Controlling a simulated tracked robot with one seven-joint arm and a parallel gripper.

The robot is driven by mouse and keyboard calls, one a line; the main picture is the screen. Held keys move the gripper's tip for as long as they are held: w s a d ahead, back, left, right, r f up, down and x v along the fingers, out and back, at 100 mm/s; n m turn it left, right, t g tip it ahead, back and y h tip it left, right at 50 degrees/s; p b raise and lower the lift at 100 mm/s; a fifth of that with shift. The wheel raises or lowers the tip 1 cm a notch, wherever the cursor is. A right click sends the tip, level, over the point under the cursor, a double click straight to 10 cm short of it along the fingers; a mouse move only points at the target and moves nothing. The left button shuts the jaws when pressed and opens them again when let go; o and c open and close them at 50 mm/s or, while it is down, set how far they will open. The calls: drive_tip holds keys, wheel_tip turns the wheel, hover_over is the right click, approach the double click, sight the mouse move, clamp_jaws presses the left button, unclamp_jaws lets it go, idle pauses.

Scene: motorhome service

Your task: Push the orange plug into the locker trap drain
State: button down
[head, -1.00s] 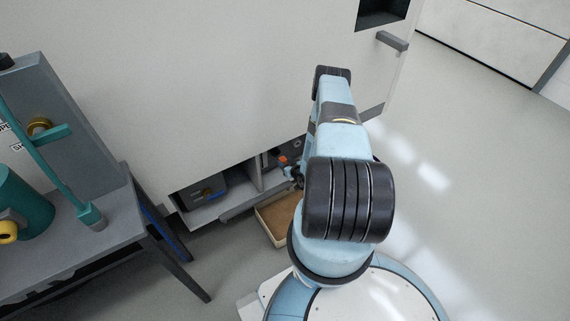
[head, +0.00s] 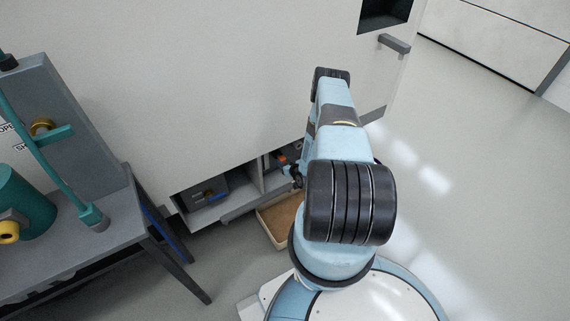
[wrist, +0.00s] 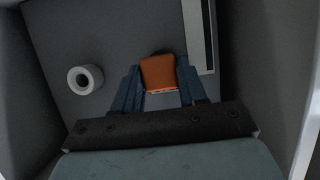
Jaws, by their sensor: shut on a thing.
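The orange plug (wrist: 159,73) is between the two blue fingers of my gripper (wrist: 160,92) in the wrist view. My gripper is shut on it, inside the low locker. A dark round shape shows just behind the plug's top edge; most of it is hidden, so I cannot tell whether the plug touches the drain. In the head view the plug (head: 282,159) is a small orange spot in the locker opening, left of my arm, and my fingers are mostly hidden there.
A white ring-shaped fitting (wrist: 85,79) stands left of the plug, and a pale upright strip (wrist: 198,38) is close on the right. Locker walls enclose both sides. A shallow tray (head: 268,230) lies on the floor below. A grey bench (head: 100,238) stands at left.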

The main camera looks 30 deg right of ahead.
drive_tip(key=shift+w+a, duration=0.1)
drive_tip(key=shift+w, duration=0.75)
drive_tip(key=c, duration=0.5)
unclamp_jaws()
drive_tip(key=shift+c, duration=0.2)
drive_tip(key=v, duration=1.3)
drive_tip(key=shift+s, duration=0.35)
